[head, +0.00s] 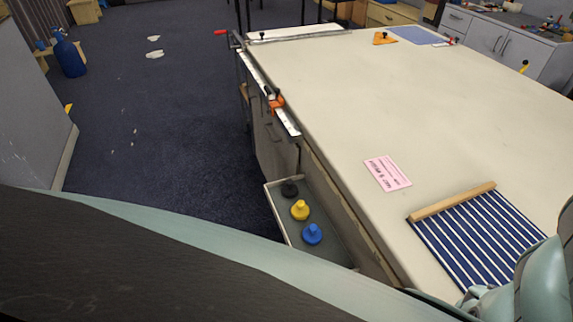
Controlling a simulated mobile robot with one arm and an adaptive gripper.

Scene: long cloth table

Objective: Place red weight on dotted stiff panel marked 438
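I see no red weight in the head view. A blue panel with white stripes and a wooden bar (453,202) lies at the table's near right. A plain-looking blue sheet (414,35) lies at the far end, too small to show dots. No number 438 is readable. Teal parts of my arm cover the lower right; my gripper's fingertips do not show.
A pink printed card (388,174) lies on the long pale table (330,100). An orange piece (384,38) sits near the far sheet. A rail with an orange clamp (275,101) runs along the left edge. The table's middle is clear, with open dark floor (170,120) to its left.

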